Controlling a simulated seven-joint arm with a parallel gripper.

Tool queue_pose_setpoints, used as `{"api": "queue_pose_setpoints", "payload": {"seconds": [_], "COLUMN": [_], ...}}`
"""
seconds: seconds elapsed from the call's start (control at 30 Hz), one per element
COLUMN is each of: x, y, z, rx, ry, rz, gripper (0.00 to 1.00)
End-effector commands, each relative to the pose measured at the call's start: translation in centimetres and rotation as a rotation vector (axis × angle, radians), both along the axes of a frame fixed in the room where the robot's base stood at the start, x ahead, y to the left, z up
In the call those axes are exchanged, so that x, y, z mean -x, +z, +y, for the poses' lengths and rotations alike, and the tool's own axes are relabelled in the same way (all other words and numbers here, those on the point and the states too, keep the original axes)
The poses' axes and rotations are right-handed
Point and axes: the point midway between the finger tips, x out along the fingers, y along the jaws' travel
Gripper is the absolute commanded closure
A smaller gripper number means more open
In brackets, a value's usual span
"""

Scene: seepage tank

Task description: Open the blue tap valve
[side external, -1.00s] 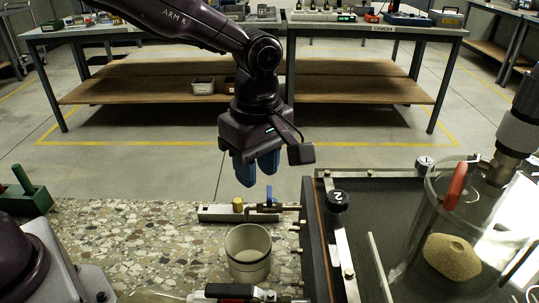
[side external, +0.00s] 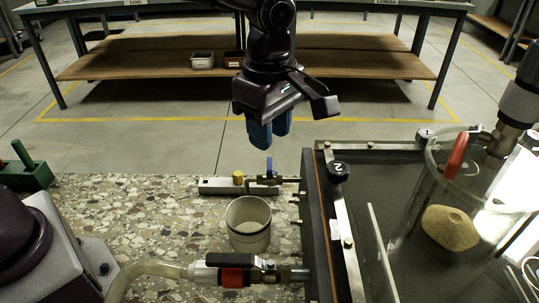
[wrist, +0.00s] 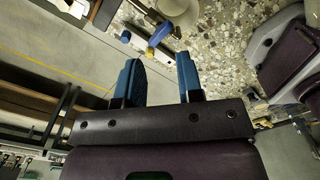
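The blue tap valve is a small upright blue lever (side external: 269,166) on a brass tap, on a pale block beside the tank's left wall. Its blue handle (wrist: 159,34) also shows in the wrist view, beyond the fingertips and roughly between their lines. My gripper (side external: 270,142) has blue fingers and points down above the lever, apart from it. In the wrist view my gripper (wrist: 160,66) is open, with nothing between its fingers.
A yellow knob (side external: 238,177) sits on the same block, left of the blue lever. A beige cup (side external: 248,224) stands in front. A red-and-black valve (side external: 232,271) with a hose is nearer. The dark tank (side external: 380,230) bounds the right.

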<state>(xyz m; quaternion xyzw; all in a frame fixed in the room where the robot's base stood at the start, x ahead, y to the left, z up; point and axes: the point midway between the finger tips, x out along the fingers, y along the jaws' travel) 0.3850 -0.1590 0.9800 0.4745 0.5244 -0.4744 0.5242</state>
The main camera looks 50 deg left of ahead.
Motion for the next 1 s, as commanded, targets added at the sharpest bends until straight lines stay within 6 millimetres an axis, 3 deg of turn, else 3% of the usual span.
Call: {"api": "queue_pose_setpoints", "payload": {"seconds": [0.53,0.8,1.0], "x": [0.0,0.1,0.0], "y": [0.0,-4.1,-5.6], "z": [0.0,0.0,0.0], "rx": [0.001,0.000,0.000], "ry": [-0.905,-0.888,-0.886], "rz": [0.000,0.003,0.001], "gripper": [0.66,0.66,0.66]}}
